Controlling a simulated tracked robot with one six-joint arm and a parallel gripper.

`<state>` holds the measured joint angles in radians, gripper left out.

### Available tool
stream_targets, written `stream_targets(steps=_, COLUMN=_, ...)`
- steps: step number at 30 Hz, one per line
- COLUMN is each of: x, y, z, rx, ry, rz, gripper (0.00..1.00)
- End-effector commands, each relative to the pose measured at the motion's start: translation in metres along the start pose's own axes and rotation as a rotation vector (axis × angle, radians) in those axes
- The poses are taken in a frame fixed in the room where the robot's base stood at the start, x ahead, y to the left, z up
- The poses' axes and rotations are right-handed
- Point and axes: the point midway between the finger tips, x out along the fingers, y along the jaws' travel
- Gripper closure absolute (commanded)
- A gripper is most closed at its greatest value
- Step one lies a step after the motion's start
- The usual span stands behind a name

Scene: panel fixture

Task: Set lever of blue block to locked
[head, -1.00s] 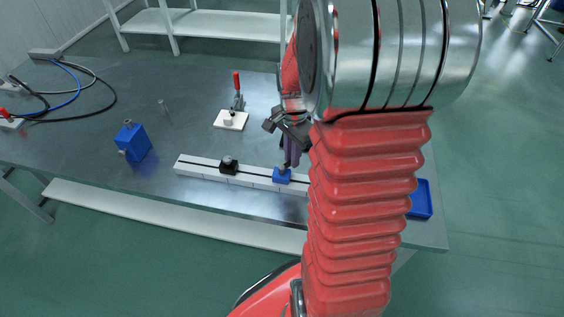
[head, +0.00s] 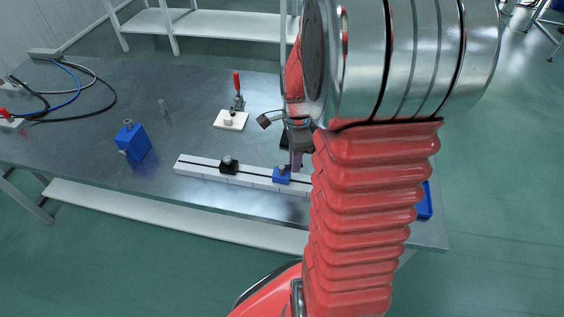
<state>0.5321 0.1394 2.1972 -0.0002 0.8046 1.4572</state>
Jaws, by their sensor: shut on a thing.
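A small blue block (head: 281,176) sits on the white slotted rail (head: 205,171), toward the rail's right end in the head view. A grey knob or lever part shows on its top, too small to read its setting. My gripper (head: 295,164) points down at the right side of the block's top. It is shut on what looks like the block's lever, which the fingers mostly hide. My arm covers the right end of the rail.
A black block (head: 229,165) sits left on the same rail. A red-handled clamp (head: 237,95) on a white plate (head: 231,120) stands behind. A larger blue block (head: 133,141) is at left. A blue tray (head: 425,203) is partly hidden at right. Cables (head: 75,95) lie at far left.

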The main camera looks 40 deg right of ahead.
Motion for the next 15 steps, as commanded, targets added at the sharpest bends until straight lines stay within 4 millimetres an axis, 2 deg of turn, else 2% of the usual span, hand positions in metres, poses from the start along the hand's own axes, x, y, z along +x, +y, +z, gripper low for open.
stream_targets(steps=6, x=0.0001, y=0.0056, z=0.0002, rx=0.122, ry=0.0, rz=0.003, gripper=1.0)
stream_targets(steps=15, x=0.0001, y=0.0058, z=0.0001, rx=0.13, ry=0.0, rz=0.003, gripper=1.0)
